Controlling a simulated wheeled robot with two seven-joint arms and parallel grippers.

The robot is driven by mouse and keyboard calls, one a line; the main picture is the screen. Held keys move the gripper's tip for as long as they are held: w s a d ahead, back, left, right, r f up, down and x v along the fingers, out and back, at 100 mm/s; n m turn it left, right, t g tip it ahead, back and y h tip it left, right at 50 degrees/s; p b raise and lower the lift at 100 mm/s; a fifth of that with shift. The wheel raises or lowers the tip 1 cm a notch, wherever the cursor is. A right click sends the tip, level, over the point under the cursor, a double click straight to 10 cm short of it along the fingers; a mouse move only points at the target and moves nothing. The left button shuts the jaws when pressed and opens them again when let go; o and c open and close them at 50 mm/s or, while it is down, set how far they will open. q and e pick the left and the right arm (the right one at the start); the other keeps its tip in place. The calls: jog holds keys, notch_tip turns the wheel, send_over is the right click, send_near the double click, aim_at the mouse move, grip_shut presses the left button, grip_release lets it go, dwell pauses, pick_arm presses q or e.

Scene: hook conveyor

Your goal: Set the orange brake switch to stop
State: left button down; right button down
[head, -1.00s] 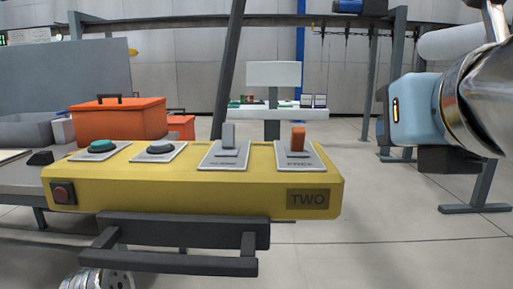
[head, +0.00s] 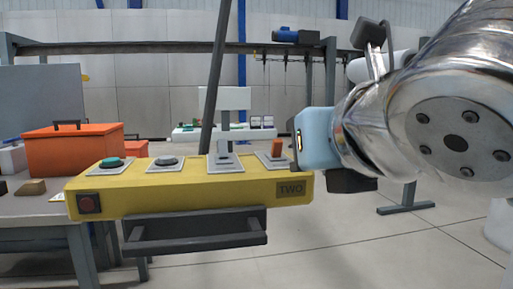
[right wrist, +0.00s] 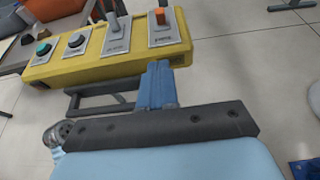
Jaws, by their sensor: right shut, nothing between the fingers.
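The yellow control panel (head: 150,194) bears the orange brake switch (head: 277,148) at its right end, on a pale plate. The switch lever stands up; it also shows in the right wrist view (right wrist: 160,17). Its plate lettering is too small to read now. My right gripper (right wrist: 158,68) is shut and empty, its blue fingers just short of the panel's front face and below the orange switch, apart from it. In the head view its pale blue body is at the panel's right end, and the fingers are hard to make out. My left gripper is not in view.
A grey lever (head: 223,142), a dark grey button (head: 167,161) and a green button (head: 111,163) share the panel top. A red button (head: 89,204) is on the front. A dark bar handle (head: 195,240) juts out below. An orange toolbox (head: 80,150) stands behind left.

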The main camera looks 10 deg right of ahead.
send_near(275, 149)
notch_tip(275, 149, down, 4)
jog(key=w, duration=0.2)
jog(key=w+r, duration=0.1)
jog(key=shift+w+r, duration=0.2)
jog(key=shift+w, duration=0.2)
jog(key=shift+w+r+p, duration=0.3)
jog(key=shift+w, duration=0.45)
jog(key=shift+s, duration=0.1)
